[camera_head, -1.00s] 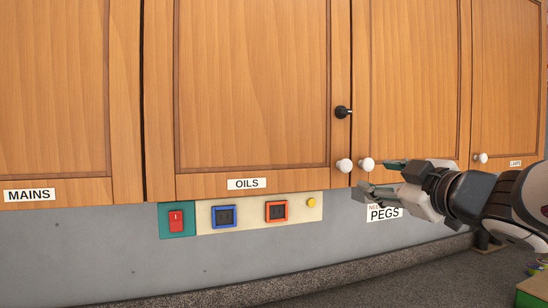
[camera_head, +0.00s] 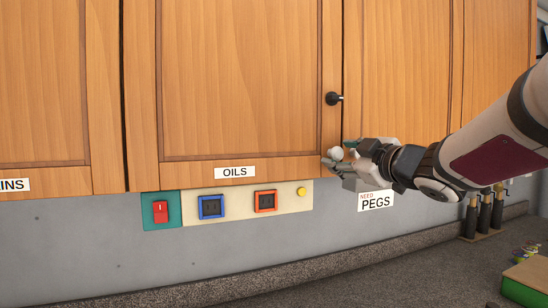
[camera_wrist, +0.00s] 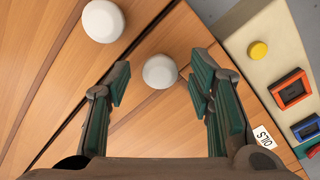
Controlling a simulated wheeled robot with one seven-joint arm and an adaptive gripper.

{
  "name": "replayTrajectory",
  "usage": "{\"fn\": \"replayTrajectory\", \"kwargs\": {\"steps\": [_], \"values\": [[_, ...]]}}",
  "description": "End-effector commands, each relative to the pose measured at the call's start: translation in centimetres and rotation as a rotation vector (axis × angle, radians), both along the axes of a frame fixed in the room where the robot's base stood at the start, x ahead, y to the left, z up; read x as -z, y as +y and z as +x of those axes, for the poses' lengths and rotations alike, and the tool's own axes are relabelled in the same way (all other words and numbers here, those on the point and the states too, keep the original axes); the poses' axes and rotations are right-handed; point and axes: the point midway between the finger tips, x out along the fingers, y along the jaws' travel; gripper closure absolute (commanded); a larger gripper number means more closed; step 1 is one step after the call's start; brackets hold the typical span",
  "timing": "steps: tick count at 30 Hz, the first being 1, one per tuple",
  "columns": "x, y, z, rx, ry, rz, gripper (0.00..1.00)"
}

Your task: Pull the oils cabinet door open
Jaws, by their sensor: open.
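The oils cabinet door (camera_head: 240,80) is wood with an "OILS" label (camera_head: 235,172) on its lower rail. It looks shut. Its white round knob (camera_head: 335,153) sits at the lower right corner. My gripper (camera_head: 340,157) is at this knob, coming from the right. In the wrist view, the oils knob (camera_wrist: 160,71) lies between the two open green-padded fingers (camera_wrist: 160,88), with gaps on both sides. The neighbouring door's white knob (camera_wrist: 103,20) is beyond the left finger in the wrist view; my gripper hides it in the head view.
A black knob (camera_head: 333,99) sits higher on the oils door edge. A switch panel (camera_head: 285,195) with a red switch (camera_head: 160,211) is below the door. A "PEGS" sign (camera_head: 376,202) hangs under the right-hand door. The counter (camera_head: 380,270) below is mostly clear.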

Motion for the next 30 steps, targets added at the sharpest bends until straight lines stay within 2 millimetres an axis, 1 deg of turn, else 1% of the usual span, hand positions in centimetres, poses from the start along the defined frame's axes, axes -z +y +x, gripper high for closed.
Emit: {"fn": "replayTrajectory", "kwargs": {"steps": [1, 6, 15, 20, 21, 22, 30], "values": [[0.1, 0.2, 0.6, -0.001, 0.001, 0.001, 0.52], [0.0, 0.5, 1.6, 0.000, 0.000, 0.001, 0.52], [0.0, 0.6, 1.7, 0.000, 0.000, 0.001, 0.52], [0.0, 0.6, 1.7, 0.000, 0.000, 0.001, 0.88], [0.0, 0.6, 1.7, 0.000, 0.000, 0.001, 0.97], [0.0, 0.6, 1.7, 0.000, 0.000, 0.001, 1.00], [0.0, 0.5, 1.6, 0.008, 0.000, 0.000, 1.00]]}}
